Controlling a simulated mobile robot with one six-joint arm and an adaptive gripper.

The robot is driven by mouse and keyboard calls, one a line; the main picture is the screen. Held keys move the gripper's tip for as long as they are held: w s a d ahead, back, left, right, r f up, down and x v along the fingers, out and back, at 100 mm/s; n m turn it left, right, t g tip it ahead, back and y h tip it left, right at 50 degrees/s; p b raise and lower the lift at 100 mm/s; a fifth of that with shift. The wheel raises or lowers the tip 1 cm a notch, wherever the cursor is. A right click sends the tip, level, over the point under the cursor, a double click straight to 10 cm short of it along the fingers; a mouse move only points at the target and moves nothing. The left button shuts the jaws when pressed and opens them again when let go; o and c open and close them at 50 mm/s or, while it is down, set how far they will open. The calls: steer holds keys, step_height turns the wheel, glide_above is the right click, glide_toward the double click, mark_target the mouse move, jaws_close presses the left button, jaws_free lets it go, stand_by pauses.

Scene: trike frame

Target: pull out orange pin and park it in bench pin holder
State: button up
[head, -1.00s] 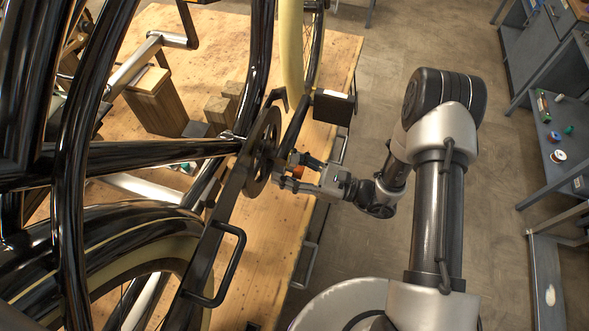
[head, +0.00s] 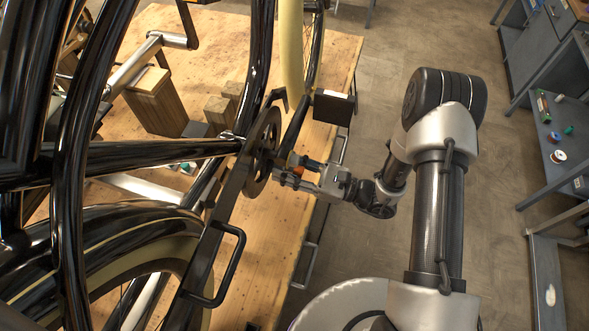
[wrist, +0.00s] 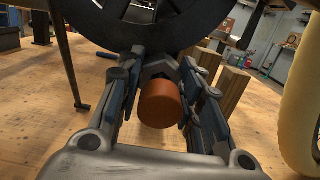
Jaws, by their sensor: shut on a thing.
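The orange pin (wrist: 160,104) shows its round end between my gripper's fingers in the wrist view. In the head view a small orange bit of the pin (head: 298,170) shows between the fingertips. My gripper (head: 290,170) is shut on it, beside the trike's chainwheel (head: 263,150). Beyond the pin, the dark wheel-shaped part (wrist: 165,25) fills the top of the wrist view. The far end of the pin is hidden, so I cannot tell whether it sits in the frame. I cannot make out the bench pin holder.
The black trike frame (head: 150,152) and a black handle (head: 238,265) lie left of my gripper. A pedal (head: 333,107) is close above it. Wooden blocks (head: 155,100) stand on the wooden bench top (head: 180,20). Open floor (head: 350,255) lies right of the bench.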

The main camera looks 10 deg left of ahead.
jaws_close()
steer(key=o, duration=1.2)
jaws_free()
steer(key=d+f, duration=0.1)
steer(key=d, duration=1.1)
steer(key=shift+s, duration=0.45)
